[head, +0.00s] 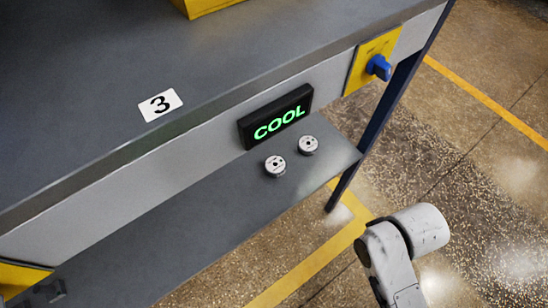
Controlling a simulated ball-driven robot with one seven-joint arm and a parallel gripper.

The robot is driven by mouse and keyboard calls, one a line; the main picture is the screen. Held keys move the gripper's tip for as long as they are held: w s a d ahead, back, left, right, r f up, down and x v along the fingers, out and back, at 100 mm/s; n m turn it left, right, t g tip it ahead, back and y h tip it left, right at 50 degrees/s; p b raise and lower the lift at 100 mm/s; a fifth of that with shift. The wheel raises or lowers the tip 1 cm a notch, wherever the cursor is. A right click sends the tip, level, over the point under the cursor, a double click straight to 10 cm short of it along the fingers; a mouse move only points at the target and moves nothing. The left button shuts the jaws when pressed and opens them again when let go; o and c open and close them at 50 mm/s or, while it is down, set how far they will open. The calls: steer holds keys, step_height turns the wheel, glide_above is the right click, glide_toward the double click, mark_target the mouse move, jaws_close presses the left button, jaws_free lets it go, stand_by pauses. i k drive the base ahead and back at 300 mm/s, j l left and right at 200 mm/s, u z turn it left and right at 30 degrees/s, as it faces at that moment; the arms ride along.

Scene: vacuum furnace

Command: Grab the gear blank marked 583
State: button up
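Two small round silvery discs with dark centres, which look like gear blanks, rest on a lower grey shelf. The left blank (275,166) lies a little nearer to me than the right blank (308,145), and a narrow gap parts them. Their markings are too small to read, so I cannot tell which is 583. A white-grey link of my arm shows at the lower right, apart from the blanks. My gripper is not in view.
A grey table top (85,75) with a label 3 (160,104) overhangs the shelf (215,225). A black display (275,116) reads COOL in green just above the blanks. A blue knob (378,67) sits on a yellow plate. Open floor lies right.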

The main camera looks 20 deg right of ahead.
mark_target(275, 166)
steer(key=u, duration=0.7)
steer(key=i+l+u, duration=0.1)
steer(key=u, duration=1.25)
steer(key=l+u, duration=0.15)
steer(key=u, duration=0.55)
steer(key=l+u, duration=0.15)
steer(key=u, duration=0.55)
steer(key=l+u, duration=0.1)
steer(key=u, duration=0.6)
steer(key=l+u, duration=0.1)
steer(key=u, duration=1.25)
steer(key=k, duration=0.05)
